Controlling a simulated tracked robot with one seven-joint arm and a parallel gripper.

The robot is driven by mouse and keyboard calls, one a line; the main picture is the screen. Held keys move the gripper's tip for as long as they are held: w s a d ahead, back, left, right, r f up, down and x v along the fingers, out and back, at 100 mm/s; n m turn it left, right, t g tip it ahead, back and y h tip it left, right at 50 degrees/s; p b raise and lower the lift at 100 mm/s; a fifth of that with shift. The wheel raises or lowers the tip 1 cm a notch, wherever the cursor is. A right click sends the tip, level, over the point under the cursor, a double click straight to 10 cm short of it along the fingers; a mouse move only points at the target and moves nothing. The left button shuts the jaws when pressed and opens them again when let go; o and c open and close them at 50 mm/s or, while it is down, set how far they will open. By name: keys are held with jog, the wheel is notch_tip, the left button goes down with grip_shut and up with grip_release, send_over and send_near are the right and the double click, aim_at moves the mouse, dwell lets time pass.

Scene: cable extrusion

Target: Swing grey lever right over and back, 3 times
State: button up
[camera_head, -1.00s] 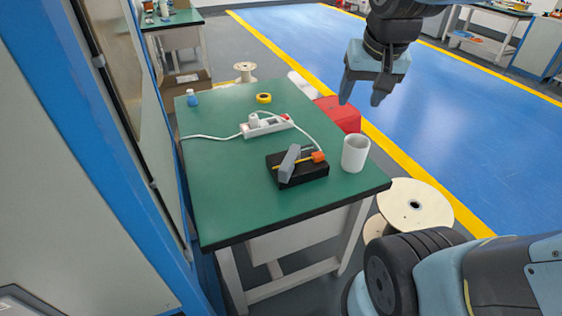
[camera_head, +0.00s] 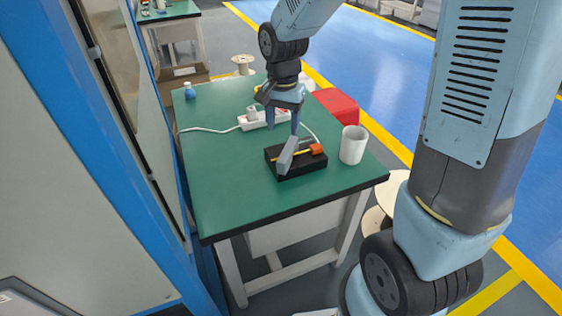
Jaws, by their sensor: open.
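The grey lever (camera_head: 287,155) stands on a black base box (camera_head: 304,167) on the green table. It is a flat grey bar, tilted with its top leaning to the right. A yellow rod and an orange block (camera_head: 317,149) are on the same box, right of the lever. My gripper (camera_head: 283,126) points down above and just behind the box. Its fingers are apart, with nothing seen between them. One fingertip is close to the lever's upper end; I cannot tell whether they touch.
A white cup (camera_head: 352,145) stands right of the box. A white power strip (camera_head: 262,119) with a cable lies behind my gripper. A blue-capped bottle (camera_head: 189,91) stands at the far left. The green table (camera_head: 225,185) is clear at front left. A red box (camera_head: 336,105) is beyond the table.

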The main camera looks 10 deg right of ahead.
aim_at(282, 160)
notch_tip(282, 160, down, 14)
jog(key=shift+r, duration=0.1)
dwell(0.5)
grip_shut()
dwell(0.6)
